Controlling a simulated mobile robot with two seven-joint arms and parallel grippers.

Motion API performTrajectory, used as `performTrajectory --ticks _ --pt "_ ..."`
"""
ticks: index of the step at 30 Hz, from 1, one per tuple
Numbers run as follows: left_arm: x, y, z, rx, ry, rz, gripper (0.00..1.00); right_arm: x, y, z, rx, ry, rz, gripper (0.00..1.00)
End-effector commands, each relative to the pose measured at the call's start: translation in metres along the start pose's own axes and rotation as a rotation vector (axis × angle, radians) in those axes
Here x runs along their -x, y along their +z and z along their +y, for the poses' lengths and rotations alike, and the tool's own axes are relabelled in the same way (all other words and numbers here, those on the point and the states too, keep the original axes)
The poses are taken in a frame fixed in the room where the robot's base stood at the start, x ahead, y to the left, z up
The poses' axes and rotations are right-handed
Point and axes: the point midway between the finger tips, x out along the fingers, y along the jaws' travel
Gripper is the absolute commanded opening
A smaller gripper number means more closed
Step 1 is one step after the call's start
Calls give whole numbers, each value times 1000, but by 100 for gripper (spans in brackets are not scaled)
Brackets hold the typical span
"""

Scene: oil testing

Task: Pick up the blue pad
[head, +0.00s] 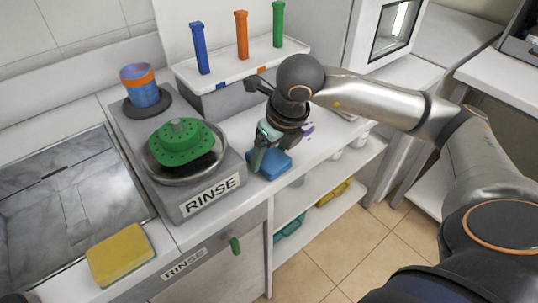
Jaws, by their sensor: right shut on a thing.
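The blue pad (270,164) lies at the front edge of the white counter, just right of the grey rinse unit. My right gripper (260,160) comes down over it from above and is shut on it. The gripper's fingers hide part of the pad's left side. I cannot tell whether the pad is lifted clear of the counter. My left gripper is not in view.
The rinse unit (185,203) with a green perforated disc (184,143) stands close left. A yellow sponge (120,255) lies by the sink (60,205). A rack (245,75) with blue, orange and green tubes stands behind. Open shelves are below.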

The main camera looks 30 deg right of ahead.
Motion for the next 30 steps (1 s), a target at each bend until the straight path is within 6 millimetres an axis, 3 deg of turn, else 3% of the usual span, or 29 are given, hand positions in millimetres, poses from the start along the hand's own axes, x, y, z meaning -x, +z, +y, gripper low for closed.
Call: performTrajectory --ticks 5,11,19,25,27,30 --pt "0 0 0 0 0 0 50 8 4 0 0 0 -3 29" --pt "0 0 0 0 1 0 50 37 9 3 3 2 -6 29" --pt "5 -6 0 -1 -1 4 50 101 -11 29 7 1 -9 29" --pt "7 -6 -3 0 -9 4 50 137 -46 57 11 -1 -10 29" --pt "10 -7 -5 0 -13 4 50 148 -57 65 9 -3 -9 29" --pt "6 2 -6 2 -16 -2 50 149 -64 71 3 1 -6 29"
